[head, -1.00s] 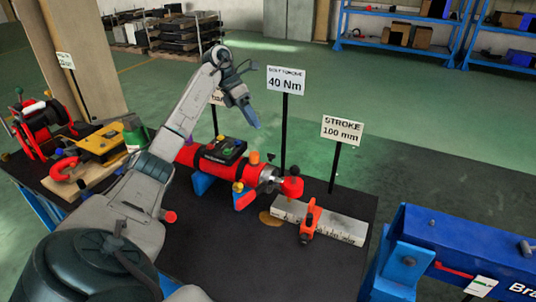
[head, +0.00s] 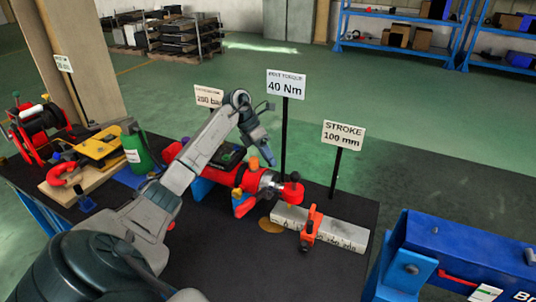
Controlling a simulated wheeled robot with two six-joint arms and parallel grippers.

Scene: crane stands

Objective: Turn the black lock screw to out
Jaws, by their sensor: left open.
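A pale grey scale bar (head: 345,236) lies on the black table top, right of the red cylinder. An orange slider (head: 313,222) sits across the bar. A small black knob (head: 307,243), which looks like the lock screw, is at the slider's near lower end. Its turn position is too small to tell. My left gripper (head: 268,158) is open and empty, pointing down above and behind the cylinder's rod end, up and left of the slider and apart from it. My right gripper is not in view.
The red cylinder (head: 247,181) has a red-knobbed rod end (head: 292,194) beside the bar. Sign posts reading 40 Nm (head: 286,84) and STROKE 100 mm (head: 343,136) stand behind. A blue beam (head: 465,250) is at right. The table front is clear.

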